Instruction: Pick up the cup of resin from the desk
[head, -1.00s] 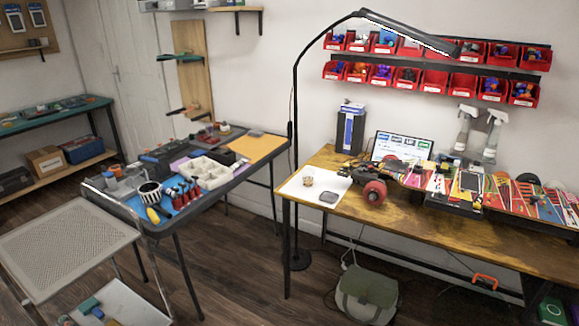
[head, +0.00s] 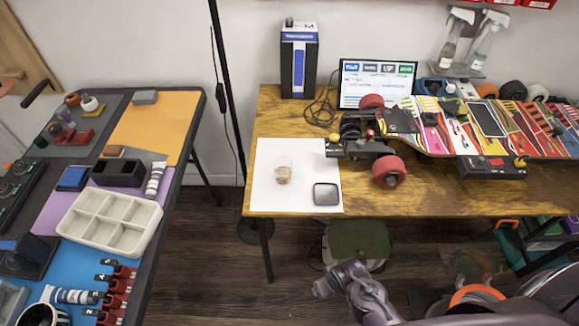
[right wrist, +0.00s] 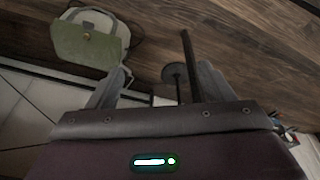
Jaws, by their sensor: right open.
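The cup of resin (head: 283,172) is a small clear cup with brownish contents. It stands upright on a white sheet (head: 269,198) at the left end of the wooden desk (head: 415,204). My right gripper (right wrist: 155,85) is open and empty in the right wrist view, with its fingers wide apart above the floor. My right arm reaches in at the bottom of the head view, below the desk's front edge and well apart from the cup. The cup does not show in the right wrist view. My left gripper is not in view.
A dark square pad (head: 326,194) lies right of the cup. A skateboard (head: 387,170) with red wheels and a tablet (head: 377,84) stand farther right and back. A lamp pole (head: 229,90) rises left of the desk. A green bag (right wrist: 88,42) lies on the floor.

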